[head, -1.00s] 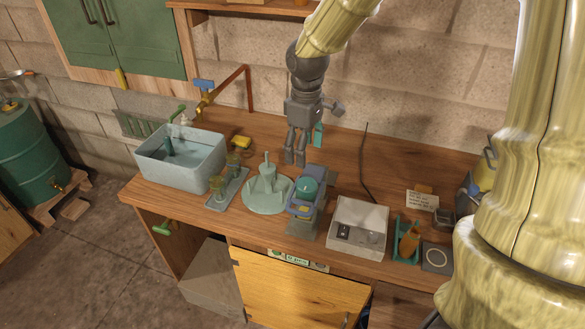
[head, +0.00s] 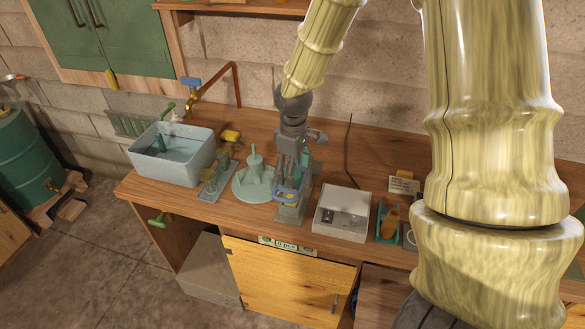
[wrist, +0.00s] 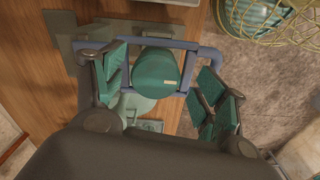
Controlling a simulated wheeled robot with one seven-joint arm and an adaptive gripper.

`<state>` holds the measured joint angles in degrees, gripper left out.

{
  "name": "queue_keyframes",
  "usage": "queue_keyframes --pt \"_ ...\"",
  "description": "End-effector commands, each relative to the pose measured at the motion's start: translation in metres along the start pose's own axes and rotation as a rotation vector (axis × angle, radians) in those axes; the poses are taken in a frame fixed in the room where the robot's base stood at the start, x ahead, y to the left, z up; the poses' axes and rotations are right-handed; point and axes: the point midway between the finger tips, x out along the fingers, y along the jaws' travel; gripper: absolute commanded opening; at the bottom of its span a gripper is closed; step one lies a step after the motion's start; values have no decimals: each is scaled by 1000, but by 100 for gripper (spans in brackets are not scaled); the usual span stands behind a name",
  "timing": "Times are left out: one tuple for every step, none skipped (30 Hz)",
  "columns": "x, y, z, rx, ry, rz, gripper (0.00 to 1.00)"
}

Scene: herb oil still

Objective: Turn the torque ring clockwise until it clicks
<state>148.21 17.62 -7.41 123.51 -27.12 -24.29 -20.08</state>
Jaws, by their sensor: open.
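A blue-framed device (head: 288,213) stands on the bench. A teal round piece, apparently the torque ring (wrist: 156,70), sits inside its blue frame (wrist: 186,44) in the wrist view. My gripper (head: 287,178) is over this device in the head view and hides most of the teal piece. In the wrist view my gripper (wrist: 163,88) is open, one finger left and one right of the teal piece, with a gap on both sides. I cannot tell how far the fingertips are above or below it.
A pale green round stand (head: 253,185) with an upright is close on the left. A white open box (head: 342,211) is close on the right. A grey-blue basin (head: 172,155) is farther left. A thin dark cable (head: 347,150) rises behind the box.

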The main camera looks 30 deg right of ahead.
Motion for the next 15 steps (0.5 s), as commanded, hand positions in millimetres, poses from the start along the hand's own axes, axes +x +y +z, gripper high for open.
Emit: queue_keyframes --pt "2 1 -1 0 -1 -1 72" --pt "4 1 -2 0 -2 -1 72" --pt "5 2 -2 0 -2 -1 72" --pt "6 2 -3 0 -3 -1 72" --pt "7 2 -3 0 -3 -1 72" --pt "7 2 -3 1 -3 -1 72" --pt "7 2 -3 1 -3 -1 72" --pt "7 2 -3 1 -3 -1 72" --pt "7 2 -3 1 -2 -1 72" --pt "7 2 -3 1 -2 -1 72" --pt "7 2 -3 1 -2 -1 72" --pt "7 2 -3 1 -2 -1 72" --pt "7 2 -3 1 -2 -1 70" --pt "7 2 -3 0 -2 -1 65" --pt "7 2 -3 0 -2 -1 58"
